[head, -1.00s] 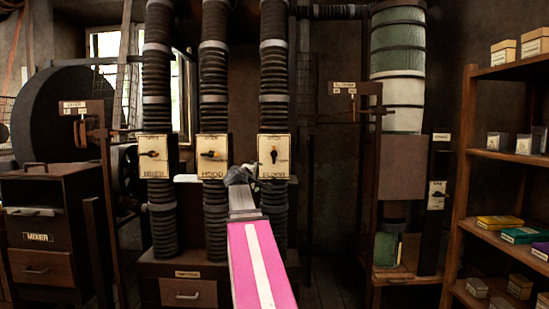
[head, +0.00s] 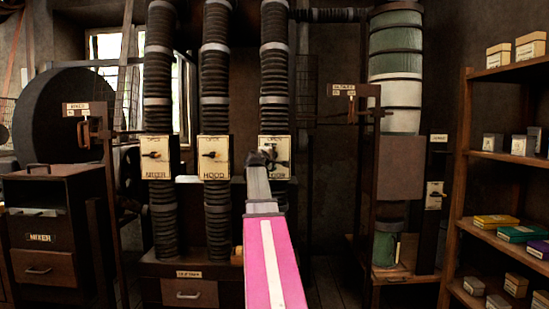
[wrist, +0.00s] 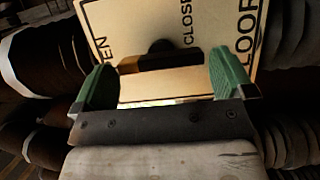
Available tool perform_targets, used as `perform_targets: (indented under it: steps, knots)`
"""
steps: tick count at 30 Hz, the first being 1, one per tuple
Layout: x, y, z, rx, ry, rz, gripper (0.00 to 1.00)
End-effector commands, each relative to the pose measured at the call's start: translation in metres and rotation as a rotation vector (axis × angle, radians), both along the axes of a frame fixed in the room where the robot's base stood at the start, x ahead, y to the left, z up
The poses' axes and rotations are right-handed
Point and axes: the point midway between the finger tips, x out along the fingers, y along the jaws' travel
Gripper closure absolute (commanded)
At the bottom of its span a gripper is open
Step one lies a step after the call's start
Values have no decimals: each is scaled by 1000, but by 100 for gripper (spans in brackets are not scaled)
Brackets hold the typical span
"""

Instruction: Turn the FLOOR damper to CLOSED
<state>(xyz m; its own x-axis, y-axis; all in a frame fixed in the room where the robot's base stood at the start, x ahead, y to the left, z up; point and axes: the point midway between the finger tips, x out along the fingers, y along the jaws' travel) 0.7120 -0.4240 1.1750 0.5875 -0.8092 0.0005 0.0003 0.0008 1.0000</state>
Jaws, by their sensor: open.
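The FLOOR damper plate (head: 287,145) is the right one of three cream plates on ribbed ducts in the head view. My gripper (head: 264,157) is in front of it and hides most of its lever. In the wrist view, the plate (wrist: 110,22) fills the top, with OPEN at left, CLOSED at upper middle and FLOOR at right. The dark lever (wrist: 165,61) with its round black hub lies across the gap between the green fingers of my gripper (wrist: 163,66). The fingers are open, with no clear contact on the lever.
The HOOD plate (head: 213,157) and the MIXER plate (head: 155,157) stand to the left, their levers roughly sideways. A low cabinet (head: 225,270) stands below the ducts. A shelf (head: 500,160) stands at the far right, and a glass column (head: 397,60) is right of the ducts.

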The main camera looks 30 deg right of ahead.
Motion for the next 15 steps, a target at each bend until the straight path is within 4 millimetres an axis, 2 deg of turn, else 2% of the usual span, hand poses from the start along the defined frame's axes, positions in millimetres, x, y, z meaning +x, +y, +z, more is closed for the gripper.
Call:
perform_targets:
  steps: [1,5,14,15]
  knots:
    - [8,-9,1,1,1,-1,0]
    - [14,-19,0,1,1,0,0]
    - [15,-21,0,1,0,0,0]
    - [15,-21,0,1,-1,0,6]
